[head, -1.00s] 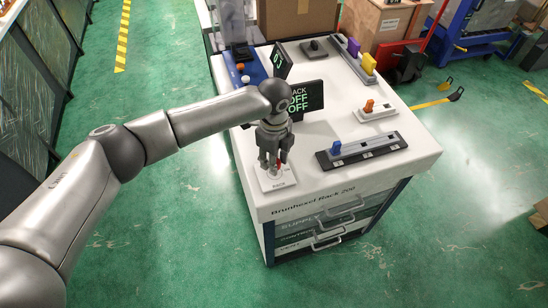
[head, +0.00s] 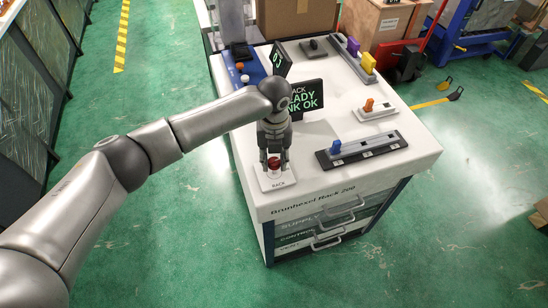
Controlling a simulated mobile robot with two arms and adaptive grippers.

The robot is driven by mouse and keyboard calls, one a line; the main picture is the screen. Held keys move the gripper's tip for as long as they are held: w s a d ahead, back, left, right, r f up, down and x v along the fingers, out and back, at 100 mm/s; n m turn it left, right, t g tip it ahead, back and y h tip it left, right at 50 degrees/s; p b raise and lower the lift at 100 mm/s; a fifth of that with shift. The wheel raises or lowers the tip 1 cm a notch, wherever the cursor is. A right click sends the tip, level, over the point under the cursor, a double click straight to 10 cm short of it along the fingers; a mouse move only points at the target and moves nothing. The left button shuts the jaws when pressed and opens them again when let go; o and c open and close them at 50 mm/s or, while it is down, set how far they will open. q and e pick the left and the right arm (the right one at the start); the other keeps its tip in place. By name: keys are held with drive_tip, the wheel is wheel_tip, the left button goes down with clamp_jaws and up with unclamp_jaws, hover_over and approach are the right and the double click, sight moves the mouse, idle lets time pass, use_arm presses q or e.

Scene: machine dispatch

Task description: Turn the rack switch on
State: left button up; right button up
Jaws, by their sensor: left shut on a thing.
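The rack switch is a red knob (head: 273,162) on a white plate marked RACK (head: 287,180), at the near left corner of the white cabinet top. My left gripper (head: 274,167) points down over it and is shut on the red knob. The fingers hide part of the knob, so its exact angle is hard to read. The dark display (head: 308,96) behind the gripper shows green text ending in "READY" and "NK OK", partly covered by my arm. My right gripper is not in view.
On the cabinet (head: 432,150) stand a slider strip with a blue handle (head: 336,147), an orange switch (head: 369,105), and a rail with purple (head: 353,46) and yellow (head: 368,63) handles. A cardboard box (head: 298,16) is behind.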

sight(274, 160)
use_arm(q)
drive_tip(key=shift+r+m, duration=0.1)
drive_tip(key=shift+m, duration=0.8)
drive_tip(key=o, duration=1)
wheel_tip(274, 160, up, 12)
idle(0.3)
